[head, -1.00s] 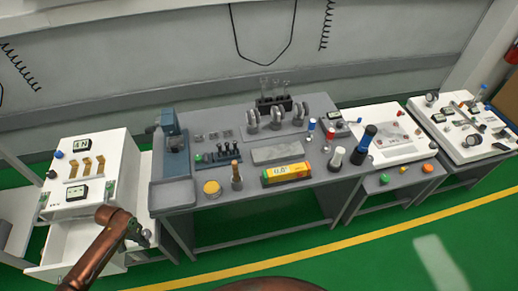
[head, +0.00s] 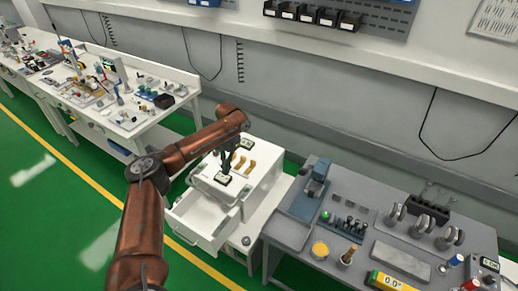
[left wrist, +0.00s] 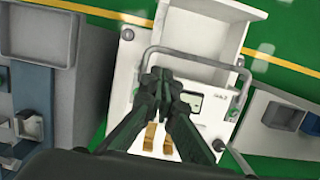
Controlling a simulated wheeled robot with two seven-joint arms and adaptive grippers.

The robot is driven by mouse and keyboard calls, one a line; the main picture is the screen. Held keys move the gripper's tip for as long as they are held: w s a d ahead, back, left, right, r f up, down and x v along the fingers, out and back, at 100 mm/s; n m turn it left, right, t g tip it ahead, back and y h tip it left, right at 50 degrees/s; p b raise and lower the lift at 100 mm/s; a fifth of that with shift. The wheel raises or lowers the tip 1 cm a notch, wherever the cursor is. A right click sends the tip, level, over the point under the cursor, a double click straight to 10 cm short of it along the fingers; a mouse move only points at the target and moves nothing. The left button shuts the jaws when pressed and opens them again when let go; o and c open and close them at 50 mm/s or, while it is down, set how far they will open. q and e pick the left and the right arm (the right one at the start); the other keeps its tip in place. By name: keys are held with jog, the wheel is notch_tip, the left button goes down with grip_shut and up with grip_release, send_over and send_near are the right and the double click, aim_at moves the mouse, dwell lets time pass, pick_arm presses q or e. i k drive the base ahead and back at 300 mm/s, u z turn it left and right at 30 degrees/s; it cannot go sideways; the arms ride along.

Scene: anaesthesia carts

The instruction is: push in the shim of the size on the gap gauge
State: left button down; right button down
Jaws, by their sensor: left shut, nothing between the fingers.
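A white cart (head: 263,198) carries several brass tabs (head: 240,163) on its top, which may be the shims; I cannot read any sizes. My left gripper (head: 226,170) is shut and empty above the cart top, partly hiding the tabs and displays. In the left wrist view its fingertips (left wrist: 160,76) are together near a grey bar handle (left wrist: 205,60), with two brass tabs (left wrist: 150,136) below them. My right gripper is not in view.
The cart's drawer (head: 204,222) stands open at the front. A grey bench (head: 345,205) with tools, a yellow button and a yellow box (head: 390,281) stands to the right. Another cluttered white bench (head: 150,118) stands at the left. Green floor is clear in front.

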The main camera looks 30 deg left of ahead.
aim_at(253, 163)
jog(key=i, duration=1.2)
